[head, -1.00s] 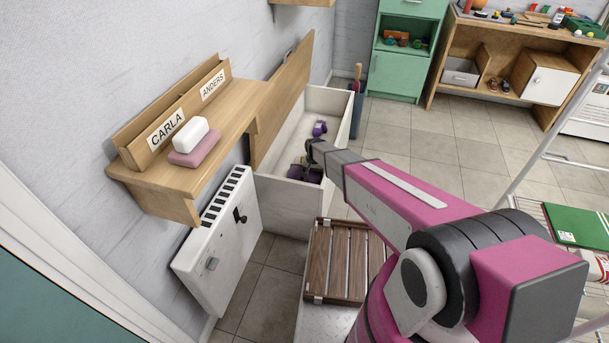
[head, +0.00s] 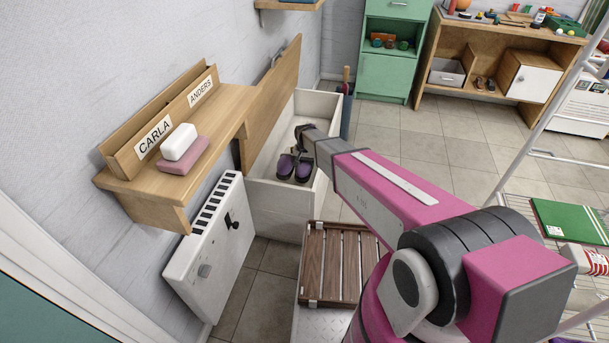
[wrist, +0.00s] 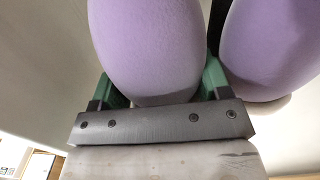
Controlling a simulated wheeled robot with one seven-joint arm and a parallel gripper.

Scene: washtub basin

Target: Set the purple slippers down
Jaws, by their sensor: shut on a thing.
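The purple slippers (head: 285,164) show as a pair with dark soles, side by side and toes toward me, within the outline of the open white box (head: 278,198). My gripper (head: 301,150) is at their far end. In the wrist view, its green fingers (wrist: 160,82) stand on both sides of one lilac slipper (wrist: 150,45) and are shut on it. The second slipper (wrist: 265,50) is close beside it, to the right. I cannot tell whether the slippers touch the box floor.
A raised wooden lid (head: 273,105) stands along the box's wall side. A wooden shelf (head: 190,185) with soap (head: 180,141) juts from the wall above a white heater (head: 212,250). A slatted wooden top (head: 338,265) lies in front. Tiled floor is open right of the box.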

